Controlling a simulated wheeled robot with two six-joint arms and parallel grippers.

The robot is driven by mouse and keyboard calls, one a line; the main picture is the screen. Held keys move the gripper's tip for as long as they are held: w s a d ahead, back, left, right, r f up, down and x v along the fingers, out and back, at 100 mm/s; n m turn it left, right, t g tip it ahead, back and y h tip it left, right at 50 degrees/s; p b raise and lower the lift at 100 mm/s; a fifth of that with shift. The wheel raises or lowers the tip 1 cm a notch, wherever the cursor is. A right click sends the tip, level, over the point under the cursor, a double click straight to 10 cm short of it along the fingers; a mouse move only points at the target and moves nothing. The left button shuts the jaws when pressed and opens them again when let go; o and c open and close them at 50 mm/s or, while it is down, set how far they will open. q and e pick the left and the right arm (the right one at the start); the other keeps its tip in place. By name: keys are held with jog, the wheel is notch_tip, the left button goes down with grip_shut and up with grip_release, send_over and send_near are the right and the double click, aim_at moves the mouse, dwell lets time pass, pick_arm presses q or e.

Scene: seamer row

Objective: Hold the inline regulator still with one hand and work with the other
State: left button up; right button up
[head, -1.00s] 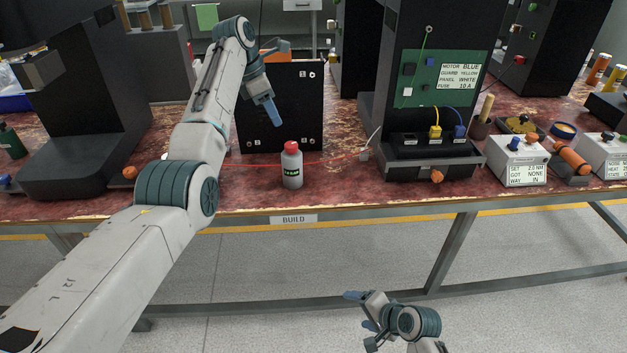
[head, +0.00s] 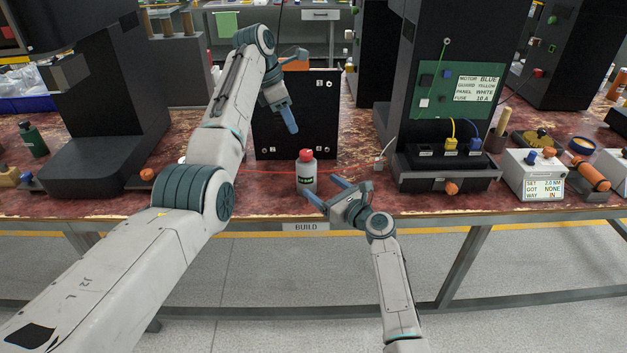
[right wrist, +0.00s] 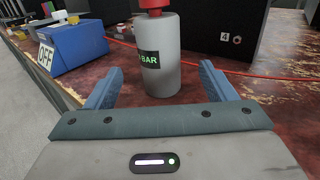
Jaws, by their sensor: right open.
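The inline regulator is a grey upright cylinder (head: 307,178) with a red cap, standing on the worn red bench near its front edge. In the right wrist view the regulator (right wrist: 157,62) shows a green-lettered label ending in "BAR". My right gripper (head: 320,187) is open at the front edge, its blue fingers pointing at the regulator, one to each side in the wrist view; no contact is visible. My left gripper (head: 281,108) hangs in front of the black panel (head: 325,110); only one blue finger shows clearly, so its opening is unclear.
A red line runs across the bench behind the regulator. A black station with yellow and blue plugs (head: 450,146) stands to the right, with a white readout box (head: 530,172) beyond. A blue box with an OFF sign (right wrist: 78,46) stands left in the wrist view.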

aim_at(303, 172)
jog(key=x, duration=0.9)
jog(key=shift+w+a, duration=0.15)
jog(key=shift+c, duration=0.3)
jog(key=c, duration=1.1)
